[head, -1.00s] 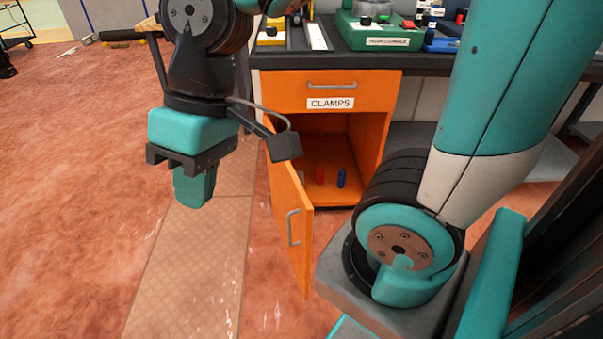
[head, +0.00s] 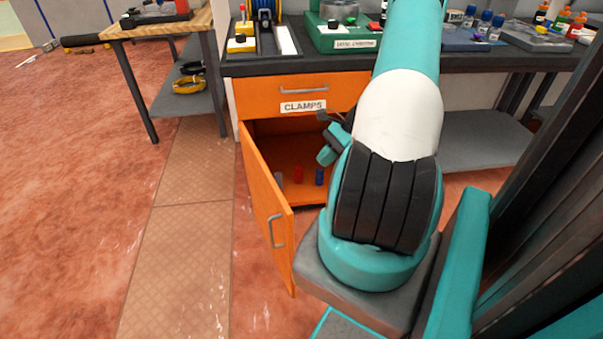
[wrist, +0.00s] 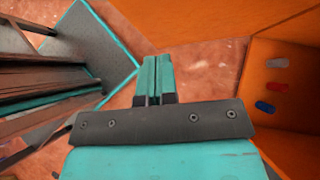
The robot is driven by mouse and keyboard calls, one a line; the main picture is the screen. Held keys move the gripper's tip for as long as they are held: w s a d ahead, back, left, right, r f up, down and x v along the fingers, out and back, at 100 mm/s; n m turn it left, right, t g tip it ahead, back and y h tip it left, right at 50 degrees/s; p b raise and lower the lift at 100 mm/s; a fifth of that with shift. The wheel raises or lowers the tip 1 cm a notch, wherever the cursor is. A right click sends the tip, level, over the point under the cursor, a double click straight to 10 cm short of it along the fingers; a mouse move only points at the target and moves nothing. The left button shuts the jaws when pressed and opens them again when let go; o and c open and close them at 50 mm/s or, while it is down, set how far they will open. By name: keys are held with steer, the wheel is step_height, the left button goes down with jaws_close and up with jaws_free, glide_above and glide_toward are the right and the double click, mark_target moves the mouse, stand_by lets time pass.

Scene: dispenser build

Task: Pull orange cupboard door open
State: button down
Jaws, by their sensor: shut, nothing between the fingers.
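The orange cupboard door (head: 264,198) stands open on its left hinge, swung out toward me, with a grey bar handle (head: 276,231) on its outer face. The orange cupboard (head: 345,93) has a drawer labelled CLAMPS above the opening. My gripper (head: 326,157) is in front of the opening, right of the door and partly hidden by my arm. In the wrist view, my gripper (wrist: 157,68) is shut and empty. Its fingers point toward the door's inner face (wrist: 195,18), with floor visible between, so they appear apart from it.
Small grey, red (head: 298,174) and blue (head: 319,176) items stand inside the cupboard. A dark worktop (head: 300,65) with equipment runs above. A wooden-topped table (head: 160,28) stands at left. The floor left of the door is clear.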

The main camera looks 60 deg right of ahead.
steer(key=w+a+r+x, duration=0.1)
steer(key=r+x, duration=0.1)
steer(key=x, duration=1)
steer(key=shift+a, duration=0.5)
steer(key=shift+w, duration=0.15)
